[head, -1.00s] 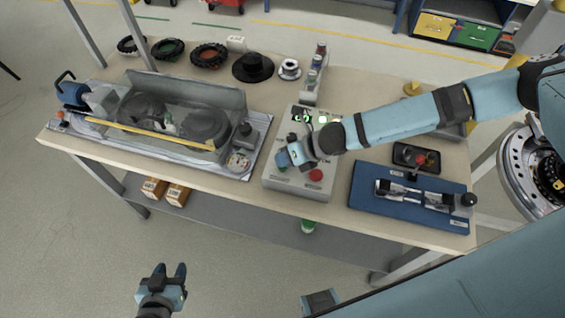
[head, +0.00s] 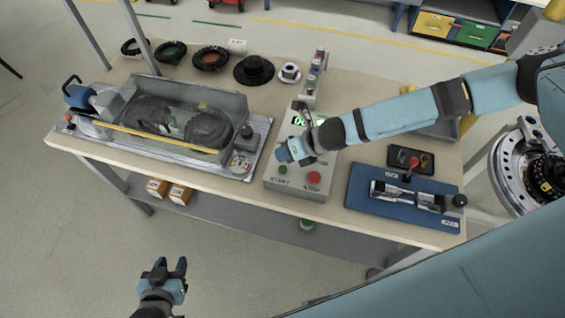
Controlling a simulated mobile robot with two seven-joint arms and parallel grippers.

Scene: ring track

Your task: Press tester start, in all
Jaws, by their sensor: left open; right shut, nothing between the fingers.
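The tester's grey control box (head: 300,185) stands at the table's front middle. Its green start button (head: 282,170), labelled START, shows just below my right gripper. A red button (head: 314,178) is to its right. A green lit display (head: 298,121) is partly hidden by my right arm. My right gripper (head: 283,154) is shut and empty, over the box just behind the green button; it seems apart from the button, but its height is hard to tell. The tester (head: 180,85) with its clear cover and yellow bar stands to the left. My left gripper (head: 170,268) is open and empty, in front of the table.
A blue fixture (head: 360,195) with a clamp lies right of the box, with a dark tray (head: 427,152) behind it. Several rings and a black hub (head: 254,70) line the table's back. Small bottles (head: 318,60) stand in a rack behind the box. Floor before the table is clear.

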